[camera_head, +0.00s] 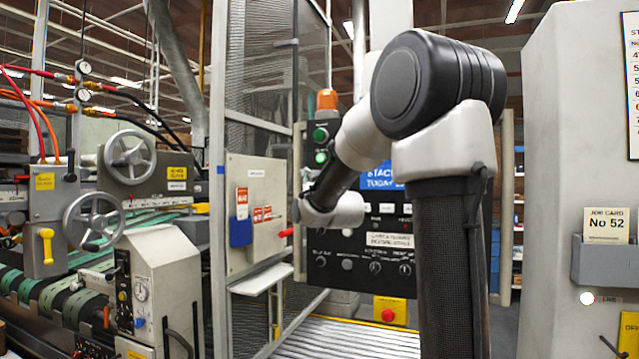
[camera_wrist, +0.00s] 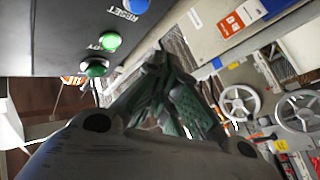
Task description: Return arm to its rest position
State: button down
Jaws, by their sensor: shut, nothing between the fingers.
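My arm stands in the middle of the head view, bent at a large black joint, and reaches away toward a black control panel (camera_head: 355,262). The gripper itself is hidden in the head view. In the wrist view my gripper (camera_wrist: 158,58) is shut and empty, its fingertips together. Beside the fingertips in that view are the panel's lit green button (camera_wrist: 110,41) and a darker green button (camera_wrist: 95,67). The green buttons also show in the head view (camera_head: 321,157). I cannot tell how far the fingertips are from the panel.
A mesh guard with a beige box (camera_head: 262,215) stands left of the panel. Machinery with handwheels (camera_head: 130,155) fills the left. A grey cabinet (camera_head: 565,150) with a job card holder (camera_head: 605,262) stands close at right. A red stop button (camera_head: 388,314) sits below the panel.

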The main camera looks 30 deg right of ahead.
dwell(0.4)
notch_tip(320, 180, down, 11)
jog(key=m+g+y, duration=0.1)
jog(key=m+g, duration=0.1)
jog(key=g, duration=0.3)
jog(key=s+a+f+m+g+y, duration=0.1)
jog(key=s+a+f+g, duration=0.1)
jog(key=s+f+g, duration=0.5)
jog(key=s+a+f+g, duration=0.1)
jog(key=s+a+f, duration=0.1)
jog(key=s, duration=0.8)
jog(key=s+a+f+g+y, duration=0.1)
jog(key=s+a+f+g, duration=0.1)
jog(key=s, duration=0.9)
jog(key=s+a+f+g, duration=0.2)
jog(key=s+f, duration=0.2)
jog(key=s, duration=0.7)
jog(key=shift+a+f+m, duration=0.2)
jog(key=shift+a+m, duration=0.05)
jog(key=shift+m, duration=0.15)
